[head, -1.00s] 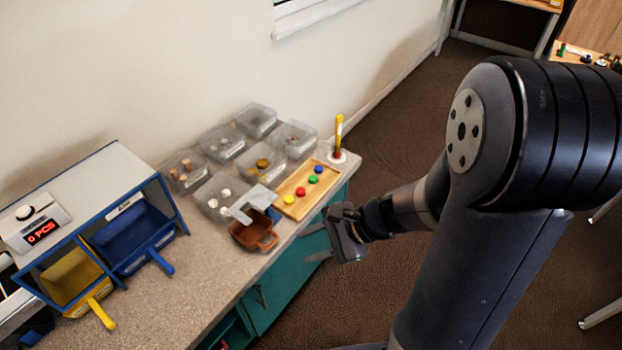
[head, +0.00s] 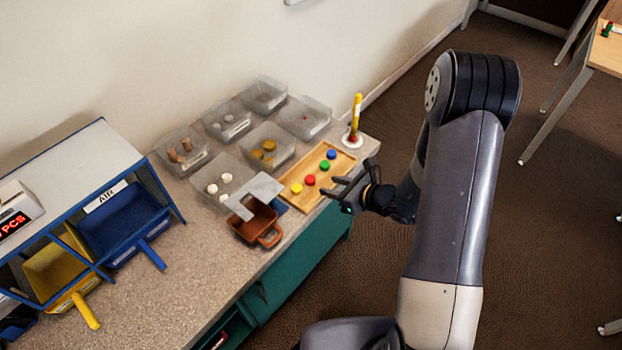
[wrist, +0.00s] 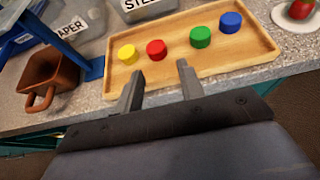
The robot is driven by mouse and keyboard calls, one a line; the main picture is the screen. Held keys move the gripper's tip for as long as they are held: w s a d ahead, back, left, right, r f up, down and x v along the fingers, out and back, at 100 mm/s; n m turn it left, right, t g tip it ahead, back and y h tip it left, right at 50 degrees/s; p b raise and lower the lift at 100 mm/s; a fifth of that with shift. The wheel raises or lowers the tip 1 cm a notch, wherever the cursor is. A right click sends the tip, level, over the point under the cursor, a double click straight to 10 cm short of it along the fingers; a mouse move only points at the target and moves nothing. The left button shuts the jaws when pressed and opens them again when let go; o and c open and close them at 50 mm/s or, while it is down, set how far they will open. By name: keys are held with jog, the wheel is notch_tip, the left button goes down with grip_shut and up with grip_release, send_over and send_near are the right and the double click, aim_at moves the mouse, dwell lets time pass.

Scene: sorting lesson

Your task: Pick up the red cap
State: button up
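The red cap (head: 310,180) sits on a wooden tray (head: 292,203) on the counter. It is second in a row, between the yellow cap (head: 296,188) and the green cap (head: 325,166), with the blue cap (head: 331,154) at the far end. In the wrist view the red cap (wrist: 156,49) lies beyond my fingertips, roughly between their lines. My gripper (head: 329,188) is open and empty at the tray's front edge, apart from the red cap. Its two fingers (wrist: 158,78) show spread in the wrist view.
A brown scoop-like bin (head: 246,227) stands left of the tray, beside a grey metal plate (head: 259,190). Clear bins (head: 303,118) stand behind. Blue (head: 118,225) and yellow bins are at left.

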aim_at(313, 180)
jog(key=shift+a+r+p+x, duration=0.1)
jog(key=shift+r+p+x, duration=0.05)
jog(key=shift+x, duration=0.85)
jog(key=shift+a+r+p+x, duration=0.1)
jog(key=shift+r+x, duration=0.05)
jog(key=shift+x, duration=0.8)
jog(key=shift+a+r+p+x, duration=0.1)
jog(key=shift+p+x, duration=0.05)
jog(key=shift+x, duration=0.85)
jog(key=shift+c, duration=0.5)
jog(key=c, duration=0.7)
